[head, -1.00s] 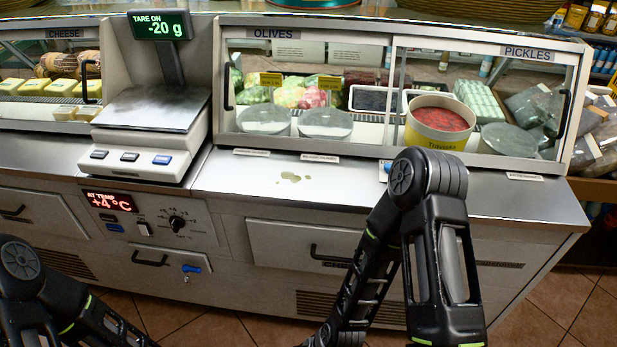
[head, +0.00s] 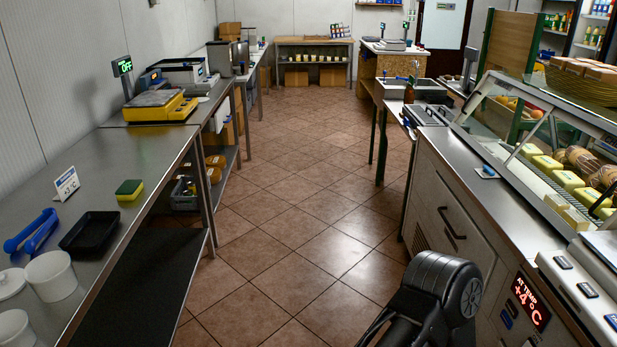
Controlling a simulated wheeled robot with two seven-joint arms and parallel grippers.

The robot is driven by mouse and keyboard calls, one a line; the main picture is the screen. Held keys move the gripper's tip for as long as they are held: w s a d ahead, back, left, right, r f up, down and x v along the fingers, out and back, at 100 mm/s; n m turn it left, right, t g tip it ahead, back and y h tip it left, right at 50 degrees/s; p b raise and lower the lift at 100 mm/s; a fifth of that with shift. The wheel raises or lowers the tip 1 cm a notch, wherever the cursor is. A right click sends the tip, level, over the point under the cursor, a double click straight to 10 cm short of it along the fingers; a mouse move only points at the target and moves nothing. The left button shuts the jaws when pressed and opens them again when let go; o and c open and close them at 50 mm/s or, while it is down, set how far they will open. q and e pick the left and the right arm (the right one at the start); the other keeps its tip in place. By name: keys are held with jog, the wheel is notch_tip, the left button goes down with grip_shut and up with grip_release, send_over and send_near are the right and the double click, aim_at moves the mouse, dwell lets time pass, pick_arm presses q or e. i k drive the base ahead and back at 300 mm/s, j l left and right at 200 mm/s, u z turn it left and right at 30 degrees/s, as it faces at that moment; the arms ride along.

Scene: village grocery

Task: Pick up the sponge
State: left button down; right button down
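The sponge (head: 129,190), yellow with a green top, lies on the steel counter (head: 150,147) at the left of the head view. It sits to the right of a small white sign and above a black tray in the picture. One of my arms shows at the bottom right, well away from the sponge. Neither of my grippers is in view.
Around the sponge are a black tray (head: 89,232), blue tongs (head: 32,231), white tubs (head: 51,275) and a sign (head: 66,184). A yellow scale (head: 160,105) stands farther back. A tiled aisle (head: 290,200) is open between this counter and the display case (head: 545,150).

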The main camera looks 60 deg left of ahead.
aim_at(129, 190)
jog(key=u, duration=3.25)
jog(key=i+l+u, duration=0.1)
jog(key=u, duration=0.3)
jog(key=i+l+u, duration=0.1)
jog(key=u, duration=0.3)
jog(key=l+u, duration=0.2)
jog(key=u, duration=0.25)
jog(key=i+l+u, duration=0.2)
jog(key=l+u, duration=0.15)
jog(key=l, duration=0.85)
jog(key=i+l+u, duration=0.1)
jog(key=l+u, duration=0.25)
jog(key=l, duration=1.6)
